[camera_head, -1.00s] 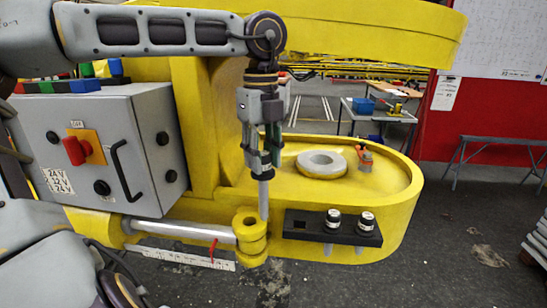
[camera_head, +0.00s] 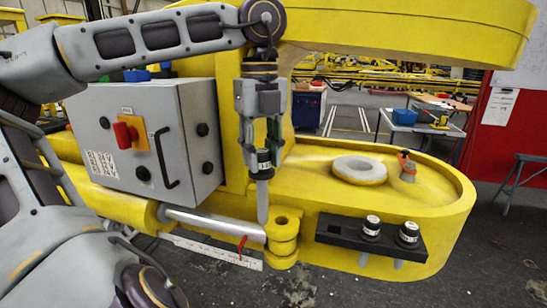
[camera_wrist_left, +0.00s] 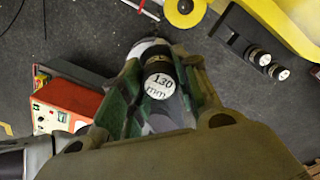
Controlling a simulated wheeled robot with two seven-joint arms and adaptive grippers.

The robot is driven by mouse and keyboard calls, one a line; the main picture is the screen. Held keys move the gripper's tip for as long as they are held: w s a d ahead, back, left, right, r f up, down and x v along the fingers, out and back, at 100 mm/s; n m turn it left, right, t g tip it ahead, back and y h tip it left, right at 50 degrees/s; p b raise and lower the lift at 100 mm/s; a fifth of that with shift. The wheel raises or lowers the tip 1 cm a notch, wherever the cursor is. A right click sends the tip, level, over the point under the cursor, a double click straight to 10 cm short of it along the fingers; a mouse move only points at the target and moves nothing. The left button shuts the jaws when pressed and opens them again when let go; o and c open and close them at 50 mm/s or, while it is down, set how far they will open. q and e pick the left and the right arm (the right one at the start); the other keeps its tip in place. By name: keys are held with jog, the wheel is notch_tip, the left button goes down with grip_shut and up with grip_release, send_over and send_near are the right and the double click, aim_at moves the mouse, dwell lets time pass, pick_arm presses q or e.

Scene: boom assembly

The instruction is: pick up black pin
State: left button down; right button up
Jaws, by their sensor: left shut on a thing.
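My left gripper (camera_head: 262,155) hangs pointing down and is shut on a black-headed pin (camera_head: 262,195) with a grey shaft, held upright. The pin's white top, marked "130 mm", shows between the green finger pads in the left wrist view (camera_wrist_left: 159,86). In the head view the shaft's lower end is just left of the yellow ring-shaped lug (camera_head: 283,240), whose hole faces up. I cannot tell its exact height over the lug. Two more black-headed pins, a left one (camera_head: 371,228) and a right one (camera_head: 408,235), stand in the black holder (camera_head: 340,232). My right gripper is not in view.
A grey rod (camera_head: 213,224) runs to the lug from the left. A grey control box (camera_head: 150,140) with a red knob stands at left.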

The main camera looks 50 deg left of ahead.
pick_arm(q)
jog(key=s+a+b, duration=0.5)
jog(key=s+a, duration=0.1)
jog(key=s, duration=0.6)
jog(key=shift+a+b, duration=0.25)
jog(key=shift+b, duration=0.15)
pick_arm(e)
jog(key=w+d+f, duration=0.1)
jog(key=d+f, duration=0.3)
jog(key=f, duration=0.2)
pick_arm(q)
jog(key=shift+s, duration=0.1)
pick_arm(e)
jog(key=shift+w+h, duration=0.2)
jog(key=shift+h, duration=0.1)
